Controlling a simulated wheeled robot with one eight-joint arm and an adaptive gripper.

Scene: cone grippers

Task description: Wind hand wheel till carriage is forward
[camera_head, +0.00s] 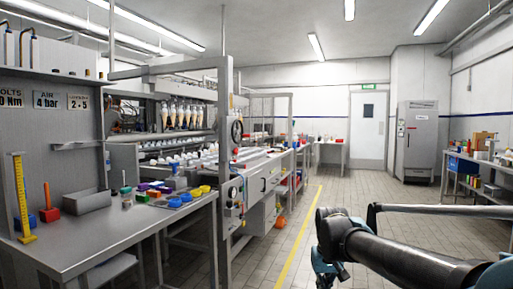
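A dark round hand wheel (237,132) is mounted upright on the near end post of the long machine, left of the picture's middle. The machine carries a row of hanging cone-shaped pieces (180,115) and, below them, a long bed with white pieces (190,152). I cannot tell which part is the carriage or how far forward it is. My arm reaches in from the lower right, well apart from the wheel. A dark teal part at its end, seemingly my gripper (327,272), hangs at the bottom edge; its fingers are not clear.
A grey workbench (75,252) at left holds a yellow gauge (20,198), a grey bin (87,201) and coloured parts. A control box (233,192) is below the wheel. The tiled aisle beside the yellow floor line (303,222) is clear. A shelf bench (483,166) stands at right.

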